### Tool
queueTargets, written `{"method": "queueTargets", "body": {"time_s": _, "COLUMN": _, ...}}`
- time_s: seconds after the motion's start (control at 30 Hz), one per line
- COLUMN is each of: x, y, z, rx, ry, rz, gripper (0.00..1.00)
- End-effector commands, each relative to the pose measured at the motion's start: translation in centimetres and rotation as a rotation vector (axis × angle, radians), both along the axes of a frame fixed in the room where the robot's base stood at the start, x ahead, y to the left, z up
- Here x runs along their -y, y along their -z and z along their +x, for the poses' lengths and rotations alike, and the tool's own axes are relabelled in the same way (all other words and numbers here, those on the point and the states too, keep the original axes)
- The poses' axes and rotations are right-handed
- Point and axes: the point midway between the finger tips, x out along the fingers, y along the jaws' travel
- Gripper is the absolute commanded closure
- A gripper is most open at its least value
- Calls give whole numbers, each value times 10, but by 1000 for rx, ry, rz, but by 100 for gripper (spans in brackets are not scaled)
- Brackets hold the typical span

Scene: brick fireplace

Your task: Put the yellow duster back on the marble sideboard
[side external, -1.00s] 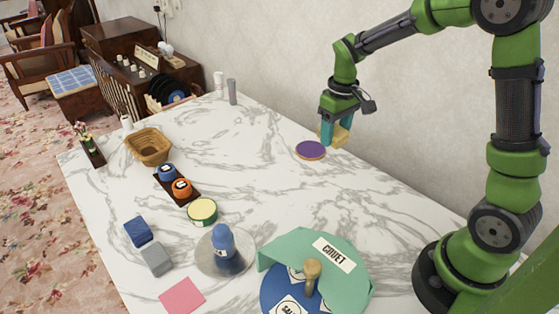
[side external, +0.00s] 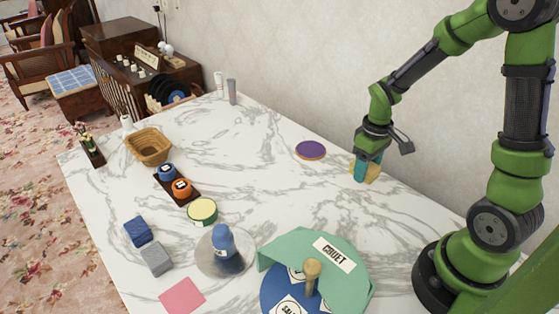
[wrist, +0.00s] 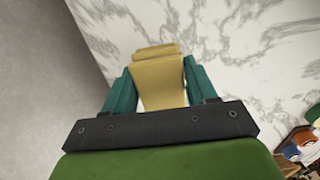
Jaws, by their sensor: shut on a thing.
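My gripper (side external: 361,170) is low over the right part of the marble sideboard (side external: 280,195), near the wall. Its teal fingers are shut on the yellow duster (side external: 373,172), which is partly hidden behind them in the side view. In the wrist view the duster (wrist: 158,75) sits between both fingers, with the marble close beyond it. I cannot tell whether the duster touches the marble.
A purple round lid (side external: 310,149) lies left of my gripper. A green and blue round piece (side external: 345,277) with a wooden knob stands in front. A blue-topped jar (side external: 223,243) and a yellow-green tin (side external: 202,211) stand further left. The marble around the gripper is clear.

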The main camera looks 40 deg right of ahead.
Motion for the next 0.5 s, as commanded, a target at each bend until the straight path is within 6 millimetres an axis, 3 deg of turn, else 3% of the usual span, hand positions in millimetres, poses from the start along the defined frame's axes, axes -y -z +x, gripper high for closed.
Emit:
{"method": "queueTargets", "body": {"time_s": 0.2, "x": 15, "y": 5, "z": 47, "rx": -1, "ry": -1, "rz": 0, "gripper": 72}}
{"method": "queueTargets", "body": {"time_s": 0.47, "x": 23, "y": 8, "z": 71, "rx": -1, "ry": -1, "rz": 0, "gripper": 72}}
{"method": "queueTargets", "body": {"time_s": 0.5, "x": 22, "y": 15, "z": 69, "rx": -5, "ry": -2, "rz": 1, "gripper": 72}}
